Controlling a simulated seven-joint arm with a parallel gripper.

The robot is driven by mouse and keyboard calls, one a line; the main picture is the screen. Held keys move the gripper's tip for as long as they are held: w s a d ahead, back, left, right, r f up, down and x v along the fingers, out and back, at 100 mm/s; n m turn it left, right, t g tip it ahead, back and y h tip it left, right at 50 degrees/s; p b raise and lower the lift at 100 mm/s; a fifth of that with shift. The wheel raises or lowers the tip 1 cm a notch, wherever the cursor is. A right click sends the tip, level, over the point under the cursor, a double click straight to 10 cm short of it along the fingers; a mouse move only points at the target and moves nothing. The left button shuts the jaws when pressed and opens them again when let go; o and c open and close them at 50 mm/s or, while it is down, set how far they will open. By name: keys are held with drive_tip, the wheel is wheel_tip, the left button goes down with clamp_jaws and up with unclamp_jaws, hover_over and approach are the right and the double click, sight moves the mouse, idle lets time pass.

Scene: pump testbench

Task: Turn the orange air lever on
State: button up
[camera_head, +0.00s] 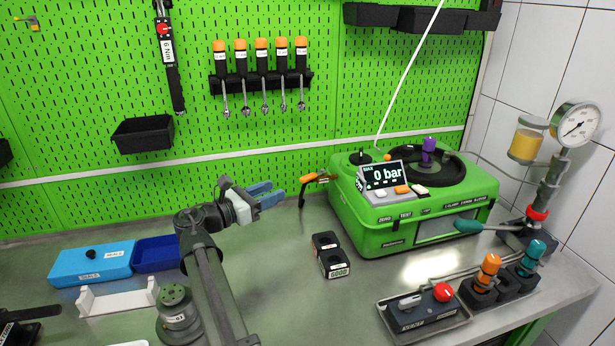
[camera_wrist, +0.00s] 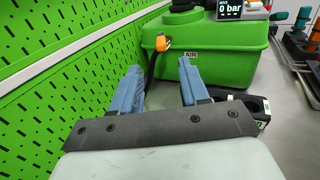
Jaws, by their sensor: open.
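The orange air lever (camera_head: 308,178) sticks out at the left side of the green pump testbench (camera_head: 370,218), near the back wall. In the wrist view the lever (camera_wrist: 162,42) shows as an orange handle on a dark stem, beside the "AIR" label on the green housing. My gripper (camera_head: 268,194) is open and empty, to the left of the lever and apart from it. In the wrist view my gripper's blue fingers (camera_wrist: 158,82) point toward the housing, with the lever beyond them and between them. The display (camera_head: 384,175) reads 0 bar.
A black block with holes (camera_head: 330,255) stands on the bench below and right of my gripper. Blue bins (camera_head: 92,262) lie to the left. The green pegboard (camera_head: 120,90) rises close behind. A tray with a red knob (camera_head: 425,312) sits at the front right.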

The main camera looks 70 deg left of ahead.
sight(308, 176)
drive_tip(key=x, duration=1.2)
drive_tip(key=shift+w+a, duration=0.1)
drive_tip(key=shift+w, duration=0.2)
drive_tip(key=shift+c, duration=0.3)
clamp_jaws()
